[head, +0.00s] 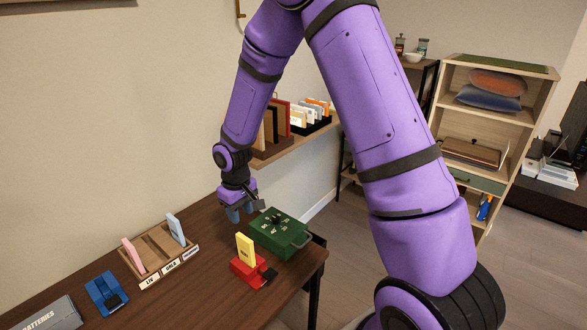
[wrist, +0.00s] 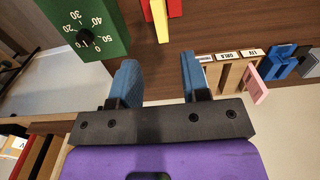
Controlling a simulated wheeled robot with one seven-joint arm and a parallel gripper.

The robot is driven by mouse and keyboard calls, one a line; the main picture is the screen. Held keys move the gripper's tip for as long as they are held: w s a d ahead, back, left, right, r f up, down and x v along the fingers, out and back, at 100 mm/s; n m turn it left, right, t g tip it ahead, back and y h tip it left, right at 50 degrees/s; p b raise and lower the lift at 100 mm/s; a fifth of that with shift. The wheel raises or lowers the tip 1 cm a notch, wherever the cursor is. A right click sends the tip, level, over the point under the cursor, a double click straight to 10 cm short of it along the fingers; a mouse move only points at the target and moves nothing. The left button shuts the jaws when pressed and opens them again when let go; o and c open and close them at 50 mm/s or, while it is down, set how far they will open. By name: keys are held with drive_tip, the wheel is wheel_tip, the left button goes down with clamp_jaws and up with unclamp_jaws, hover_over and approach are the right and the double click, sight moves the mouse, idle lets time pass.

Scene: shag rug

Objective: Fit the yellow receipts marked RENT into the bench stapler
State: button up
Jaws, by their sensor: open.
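The yellow receipts (head: 246,250) stand upright as one slab at the red bench stapler (head: 249,274) on the dark desk, with faint dark lettering too small to read. They appear seated in the stapler's top; how deep I cannot tell. In the wrist view the yellow receipts (wrist: 161,24) and the red stapler (wrist: 174,8) show at the top edge, cut off. My gripper (head: 238,212) is open and empty, over the desk behind the stapler and beside the green box. Its blue fingers (wrist: 155,85) have nothing between them and are apart from the receipts.
A green box with a numbered dial (head: 277,240) stands right behind the stapler. A wooden sorter (head: 150,283) holds a pink slab (head: 133,255) and a light-blue slab (head: 176,230). A blue device (head: 106,292) and a batteries box (head: 52,316) lie left. Bare desk lies between sorter and stapler.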

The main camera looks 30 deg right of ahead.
drive_tip(key=s+d+r+m+t, duration=0.15)
drive_tip(key=s+r, duration=0.35)
drive_tip(key=r, duration=0.6)
drive_tip(key=s+d+r+t, duration=0.1)
drive_tip(key=s+d+r, duration=0.3)
drive_tip(key=r, duration=0.7)
drive_tip(key=s+r+t, duration=0.1)
drive_tip(key=s+r, duration=0.2)
drive_tip(key=s, duration=0.3)
drive_tip(key=s+d+r+m, duration=0.1)
drive_tip(key=s+r, duration=0.2)
drive_tip(key=s, duration=0.4)
drive_tip(key=s+r+m+t, duration=0.1)
drive_tip(key=s+r, duration=0.3)
drive_tip(key=s, duration=0.3)
drive_tip(key=shift+s+d+t, duration=0.2)
drive_tip(key=shift+t, duration=0.15)
